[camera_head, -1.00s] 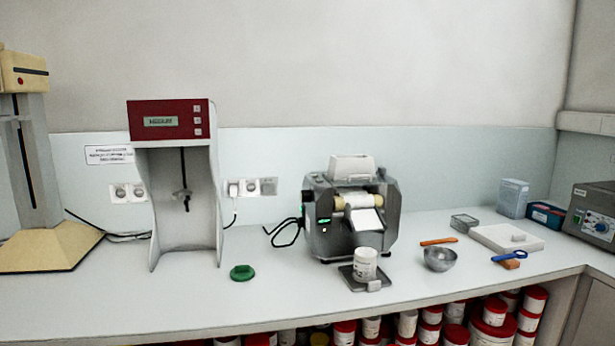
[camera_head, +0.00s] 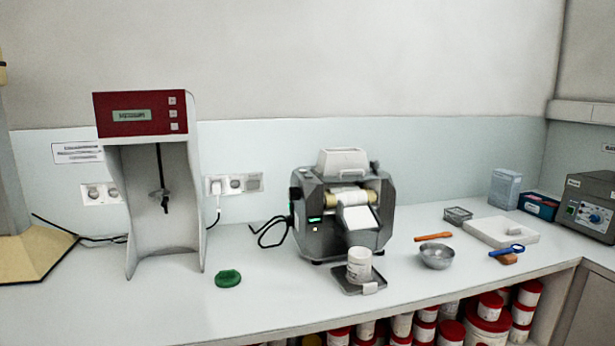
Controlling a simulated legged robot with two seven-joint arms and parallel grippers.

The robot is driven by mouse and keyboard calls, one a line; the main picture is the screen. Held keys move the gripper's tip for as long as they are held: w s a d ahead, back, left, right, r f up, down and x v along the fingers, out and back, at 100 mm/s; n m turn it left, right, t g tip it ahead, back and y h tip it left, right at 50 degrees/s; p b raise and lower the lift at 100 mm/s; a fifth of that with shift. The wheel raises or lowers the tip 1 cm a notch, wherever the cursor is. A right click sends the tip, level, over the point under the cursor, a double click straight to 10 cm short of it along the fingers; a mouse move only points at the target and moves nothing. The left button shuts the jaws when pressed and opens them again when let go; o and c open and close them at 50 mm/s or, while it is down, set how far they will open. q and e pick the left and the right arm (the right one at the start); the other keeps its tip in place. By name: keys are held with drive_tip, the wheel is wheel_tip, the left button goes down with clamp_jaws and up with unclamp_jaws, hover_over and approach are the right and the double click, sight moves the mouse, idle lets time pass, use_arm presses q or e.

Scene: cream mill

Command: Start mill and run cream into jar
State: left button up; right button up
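The mill (camera_head: 318,240) is a dark grey machine with pale rollers (camera_head: 347,195), a white hopper (camera_head: 342,160) on top and a white sloping chute (camera_head: 359,216) in front. A small green light and a pale button (camera_head: 314,228) show on its front left. The white jar (camera_head: 359,264) stands upright on a grey plate (camera_head: 349,286) in front of the mill, below the chute. Its inside cannot be made out. A green lid (camera_head: 228,279) lies on the counter to the left. Neither of my grippers is in view.
A red-topped mixer stand (camera_head: 140,114) is left of the mill. A metal bowl (camera_head: 437,256), an orange spatula (camera_head: 433,237), a white tile (camera_head: 515,231) and a blue-handled tool (camera_head: 508,250) lie to the right. The counter's front left is clear. Red-lidded tubs (camera_head: 490,306) fill the shelf below.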

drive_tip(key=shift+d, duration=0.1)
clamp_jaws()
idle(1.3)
